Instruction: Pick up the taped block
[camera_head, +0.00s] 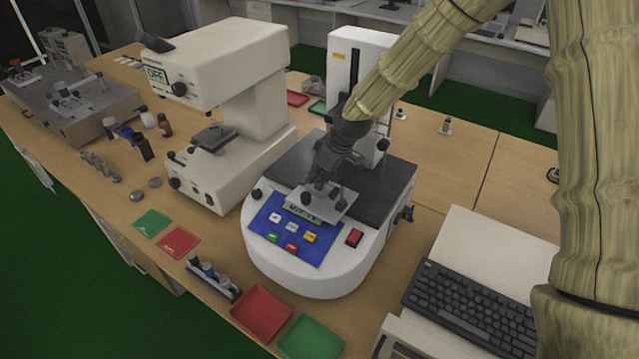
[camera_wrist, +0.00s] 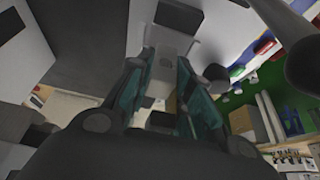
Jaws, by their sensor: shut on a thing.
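My gripper (camera_head: 322,188) is over the front of the white instrument (camera_head: 310,283), just behind its blue button panel. In the wrist view, the teal-padded fingers of my gripper (camera_wrist: 165,85) close from both sides on a pale grey piece with a small round mark, which I take as the taped block (camera_wrist: 168,68). No tape can be made out clearly. In the head view, the block is mostly hidden by the gripper. A flat metallic plate (camera_head: 335,204) shows right under the fingers. I cannot tell whether the block touches the instrument.
A cream testing machine (camera_head: 215,75) stands close on the left. A red tray (camera_head: 262,313) and a green tray (camera_head: 312,338) lie in front. A keyboard (camera_head: 470,310) is at the right. Small bottles (camera_head: 143,147) stand farther left. The bench (camera_head: 455,165) behind right is mostly clear.

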